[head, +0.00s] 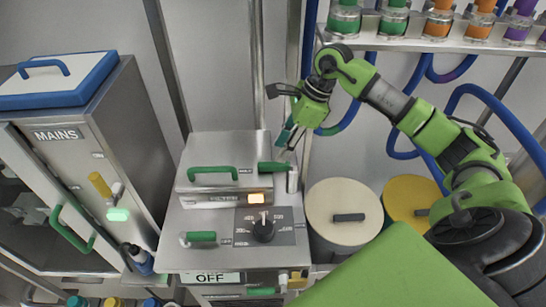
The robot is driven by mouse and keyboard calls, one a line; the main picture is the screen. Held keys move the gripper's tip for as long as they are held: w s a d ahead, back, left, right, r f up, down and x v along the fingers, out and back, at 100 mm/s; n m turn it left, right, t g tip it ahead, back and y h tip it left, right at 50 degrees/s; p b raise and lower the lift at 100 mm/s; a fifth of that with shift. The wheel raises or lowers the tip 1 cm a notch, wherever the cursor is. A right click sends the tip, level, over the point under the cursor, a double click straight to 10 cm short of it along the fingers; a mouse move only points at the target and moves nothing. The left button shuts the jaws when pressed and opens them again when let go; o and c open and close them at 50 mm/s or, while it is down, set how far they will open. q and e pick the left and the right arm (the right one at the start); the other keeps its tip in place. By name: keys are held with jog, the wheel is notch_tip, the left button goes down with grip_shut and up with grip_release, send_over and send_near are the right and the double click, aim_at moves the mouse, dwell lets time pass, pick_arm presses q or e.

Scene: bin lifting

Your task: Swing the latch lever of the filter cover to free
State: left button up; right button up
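The filter cover (222,151) is a grey metal lid with a green handle (212,173) on its front, lying flat on the housing in the head view. The latch lever (273,167) has a green grip and points left across the cover's right front corner, from a metal post at its right end. My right gripper (288,138) points down just above and behind the lever, seemingly apart from it. Its fingertips are small and partly overlapped, so their opening is unclear. My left gripper is out of view.
A MAINS cabinet (85,135) stands left. Two round lids, cream (345,200) and yellow (408,190), sit right. Blue hoses and a bottle shelf (420,43) are behind.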

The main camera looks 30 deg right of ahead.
aim_at(272, 163)
jog(key=p+x, duration=0.1)
jog(key=x, duration=0.5)
jog(key=shift+w+f+p, duration=0.1)
jog(key=shift+p, duration=0.2)
jog(key=shift+a+f, duration=0.1)
jog(key=shift+f, duration=0.15)
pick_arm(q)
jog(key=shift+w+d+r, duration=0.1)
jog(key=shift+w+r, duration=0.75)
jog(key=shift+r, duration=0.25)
pick_arm(e)
grip_shut()
